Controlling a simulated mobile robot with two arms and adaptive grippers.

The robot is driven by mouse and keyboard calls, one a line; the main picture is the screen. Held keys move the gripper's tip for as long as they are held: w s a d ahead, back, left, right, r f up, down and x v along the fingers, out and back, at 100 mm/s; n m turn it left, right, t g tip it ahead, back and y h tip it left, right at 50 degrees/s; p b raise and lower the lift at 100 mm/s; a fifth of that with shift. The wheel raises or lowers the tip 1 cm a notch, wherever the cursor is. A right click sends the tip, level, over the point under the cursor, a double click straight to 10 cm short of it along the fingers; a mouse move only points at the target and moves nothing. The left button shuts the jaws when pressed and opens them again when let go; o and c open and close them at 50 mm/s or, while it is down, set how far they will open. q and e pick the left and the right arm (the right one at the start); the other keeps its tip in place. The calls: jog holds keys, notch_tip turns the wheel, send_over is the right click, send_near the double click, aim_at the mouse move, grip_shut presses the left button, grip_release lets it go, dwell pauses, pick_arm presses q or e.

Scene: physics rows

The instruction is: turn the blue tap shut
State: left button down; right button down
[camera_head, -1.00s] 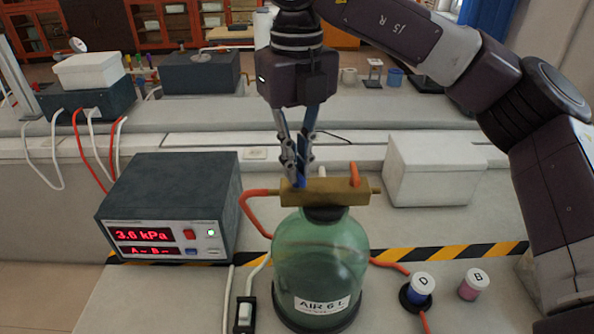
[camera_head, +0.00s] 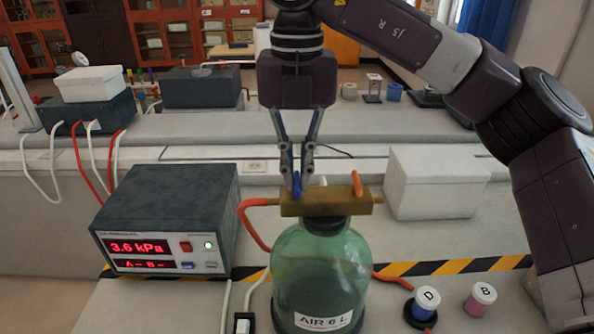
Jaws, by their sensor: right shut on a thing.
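The blue tap (camera_head: 297,184) sits on the left part of the brass block (camera_head: 325,207) on top of the green glass bottle (camera_head: 318,268), labelled AIR 6 L. Its handle is partly hidden by the fingers. My right gripper (camera_head: 301,183) points down from above, with its fingertips shut on the blue handle. An orange tap (camera_head: 357,183) stands on the right part of the same block, clear of the fingers. My left gripper is not in view.
A pressure box (camera_head: 165,220) reading 3.6 kPa stands left of the bottle. A white box (camera_head: 442,183) stands behind right. Small jars D (camera_head: 426,302) and B (camera_head: 480,298) are front right. An orange hose (camera_head: 247,222) leaves the block's left end.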

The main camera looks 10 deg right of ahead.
aim_at(297, 179)
jog(key=shift+w+r, duration=0.1)
jog(key=shift+r, duration=0.1)
jog(key=c, duration=2.1)
grip_release()
jog(key=shift+f, duration=0.1)
notch_tip(297, 179, up, 12)
